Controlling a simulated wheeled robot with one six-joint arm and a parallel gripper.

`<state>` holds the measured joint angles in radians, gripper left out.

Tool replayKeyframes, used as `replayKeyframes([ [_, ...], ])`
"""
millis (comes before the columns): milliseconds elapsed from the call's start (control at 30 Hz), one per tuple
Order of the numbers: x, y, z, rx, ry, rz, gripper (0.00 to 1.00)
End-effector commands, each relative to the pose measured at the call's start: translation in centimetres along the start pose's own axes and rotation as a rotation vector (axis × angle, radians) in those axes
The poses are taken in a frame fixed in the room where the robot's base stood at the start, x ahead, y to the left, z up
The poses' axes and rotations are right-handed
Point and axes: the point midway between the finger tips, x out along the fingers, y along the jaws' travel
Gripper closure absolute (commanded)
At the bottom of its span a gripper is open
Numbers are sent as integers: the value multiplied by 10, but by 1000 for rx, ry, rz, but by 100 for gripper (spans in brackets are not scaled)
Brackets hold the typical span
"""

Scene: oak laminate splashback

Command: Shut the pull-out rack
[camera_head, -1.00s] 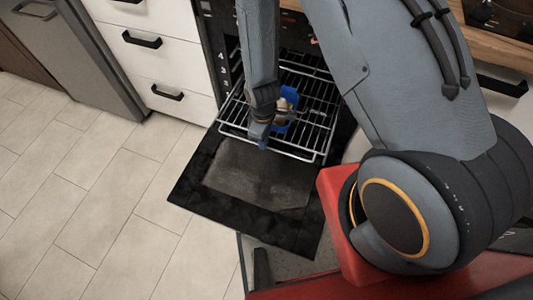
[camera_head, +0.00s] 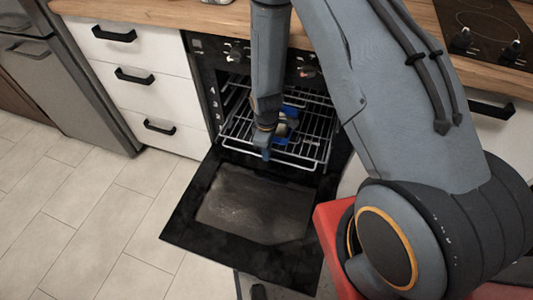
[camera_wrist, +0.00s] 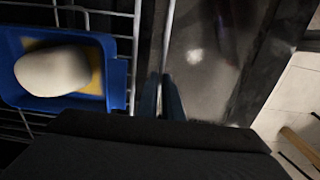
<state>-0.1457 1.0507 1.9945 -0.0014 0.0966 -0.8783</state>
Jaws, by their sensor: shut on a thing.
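The pull-out rack (camera_head: 313,147) is a wire oven shelf, partly out of the oven above the lowered door (camera_head: 255,205). My gripper (camera_head: 264,151) is at the rack's front edge. In the wrist view, the gripper's fingers (camera_wrist: 162,100) are shut on the front bar (camera_wrist: 168,38). A blue tray (camera_wrist: 117,83) on the rack holds a pale rounded thing (camera_wrist: 52,70) and something yellow. In the head view, my arm partly hides the tray (camera_head: 291,109) and rack.
White drawers (camera_head: 130,76) with black handles stand left of the oven. A wooden worktop (camera_head: 170,14) runs above, with a black hob (camera_head: 488,28) at right. The tiled floor (camera_head: 95,215) at left is clear.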

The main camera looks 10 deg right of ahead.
Motion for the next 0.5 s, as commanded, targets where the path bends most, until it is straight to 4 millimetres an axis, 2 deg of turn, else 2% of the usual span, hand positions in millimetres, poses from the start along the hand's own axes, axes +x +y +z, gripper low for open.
replayKeyframes([
  [33, 0, 0, 0, 0, -1, -1, 100],
  [100, 0, 0, 0, 0, 0, -1, 84],
  [167, 0, 0, 0, 0, 0, 0, 75],
  [500, -3, 0, 0, -1, 0, 1, 75],
])
